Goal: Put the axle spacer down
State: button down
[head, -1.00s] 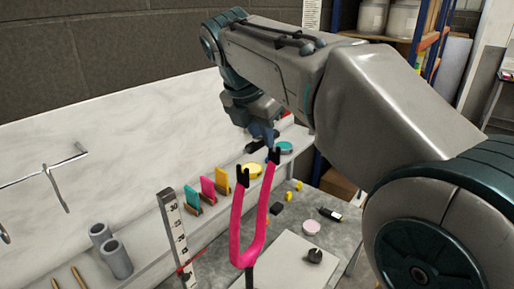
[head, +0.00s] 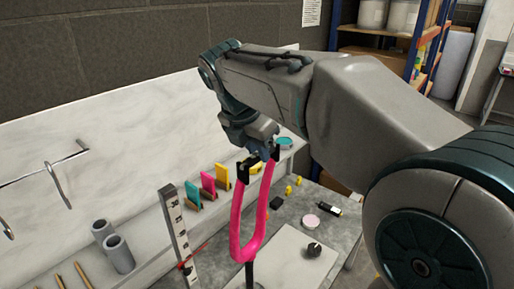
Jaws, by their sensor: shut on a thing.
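My gripper (head: 262,152) is at the end of the arm, pointing down, behind the tips of a pink fork (head: 240,226). It is shut on what I take to be the axle spacer (head: 250,162), a small dark piece mostly hidden by the fingers and the left fork tip. The piece is above the bench, and its full shape does not show. The pink fork stands upright with its two black-tipped ends up, close to my gripper in the picture. Whether the piece touches the fork cannot be told.
Teal, pink and yellow cards (head: 208,183) stand in holders on the ledge. A teal disc (head: 285,142) is behind my gripper. A pink disc (head: 311,221), a black bottle (head: 329,208) and small yellow pieces lie on the grey bench (head: 335,232). A ruler (head: 176,228) stands left of the fork.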

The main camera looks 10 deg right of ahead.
jog(key=shift+f, duration=0.2)
jog(key=c, duration=1.3)
grip_release()
jog(key=shift+r+b, duration=0.15)
jog(key=shift+b, duration=0.25)
jog(key=v, duration=1.4)
jog(key=shift+s+d, duration=0.15)
jog(key=shift+d, duration=0.2)
